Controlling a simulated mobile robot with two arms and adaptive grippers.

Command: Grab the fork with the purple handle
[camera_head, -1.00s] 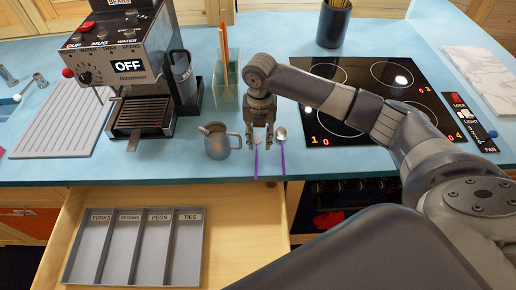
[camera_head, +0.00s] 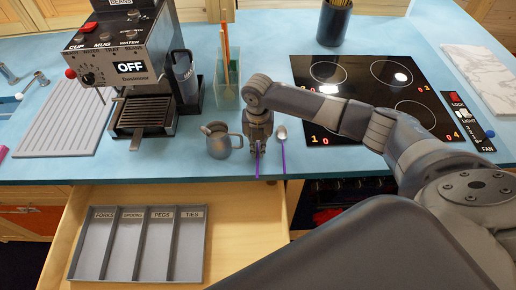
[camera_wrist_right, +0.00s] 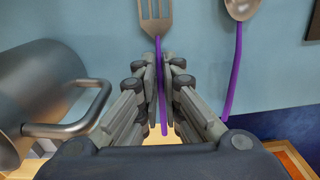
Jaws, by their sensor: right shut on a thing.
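The fork with the purple handle (camera_wrist_right: 158,16) lies near the counter's front edge, with its metal tines pointing away from me. My right gripper (camera_wrist_right: 161,88) is shut on its purple handle, with one finger on each side. In the head view the right gripper (camera_head: 258,142) points down at the counter edge and hides the fork's head; the purple handle (camera_head: 257,166) shows below the fingers. A spoon with a purple handle (camera_wrist_right: 237,50) lies just right of the fork, apart from the gripper; it also shows in the head view (camera_head: 282,134). My left gripper is not in view.
A metal pitcher (camera_head: 220,142) stands close left of the gripper, with its handle toward it. The coffee machine (camera_head: 130,70) is further left, the cooktop (camera_head: 420,85) right. Below, an open drawer holds a tray labelled FORKS, SPOONS, PEGS, TIES (camera_head: 140,212).

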